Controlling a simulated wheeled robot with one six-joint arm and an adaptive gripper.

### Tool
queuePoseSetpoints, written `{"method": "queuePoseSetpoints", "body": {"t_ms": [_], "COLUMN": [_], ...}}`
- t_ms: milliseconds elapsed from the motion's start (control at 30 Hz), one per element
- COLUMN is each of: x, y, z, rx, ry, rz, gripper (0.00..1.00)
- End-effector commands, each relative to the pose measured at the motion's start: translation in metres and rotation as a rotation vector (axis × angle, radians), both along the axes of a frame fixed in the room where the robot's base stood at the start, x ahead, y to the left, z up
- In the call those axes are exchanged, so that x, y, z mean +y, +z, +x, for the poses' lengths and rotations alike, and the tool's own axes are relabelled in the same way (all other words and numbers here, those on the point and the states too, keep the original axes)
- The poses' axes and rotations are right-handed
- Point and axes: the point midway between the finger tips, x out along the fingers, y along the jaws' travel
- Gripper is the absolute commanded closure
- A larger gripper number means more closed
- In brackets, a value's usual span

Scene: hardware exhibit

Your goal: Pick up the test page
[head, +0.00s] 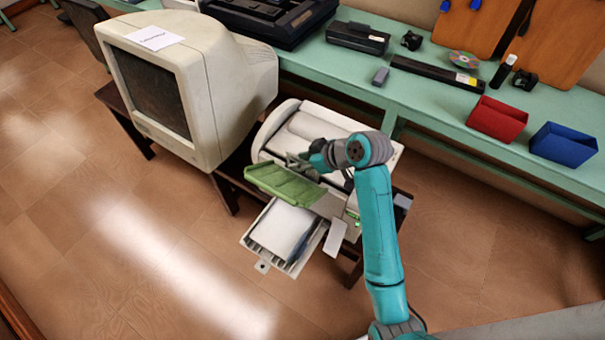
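A printer (275,128) with a white and grey body stands on a low dark table beside the big monitor. White paper (282,232) lies in its pulled-out lower tray (262,247). A green tray or flap (285,184) sticks out above that paper. I cannot tell which sheet is the test page. A white sheet with dark print (154,38) also lies on top of the monitor. My gripper (300,161) is over the printer, just above and behind the green flap. Its fingers are small and partly hidden, so contact, grip and opening are unclear.
A large beige monitor (192,80) stands left of the printer. A green bench (430,90) behind holds a red bin (497,119), a blue bin (563,145), a disc (464,60) and black devices. A chair is at the upper left. The tiled floor in front is clear.

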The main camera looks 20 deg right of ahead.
Motion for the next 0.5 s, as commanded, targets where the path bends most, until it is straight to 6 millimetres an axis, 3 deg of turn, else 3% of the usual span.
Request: {"method": "queuePoseSetpoints", "body": {"t_ms": [167, 333, 500], "x": [0.0000, -0.0002, -0.0002], "y": [-0.0002, -0.0001, -0.0001], "z": [0.0002, 0.0001, 0.0001], "rx": [0.000, 0.000, 0.000], "ry": [0.000, 0.000, 0.000], "rz": [0.000, 0.000, 0.000], "gripper": [0.67, 0.99, 1.00]}}
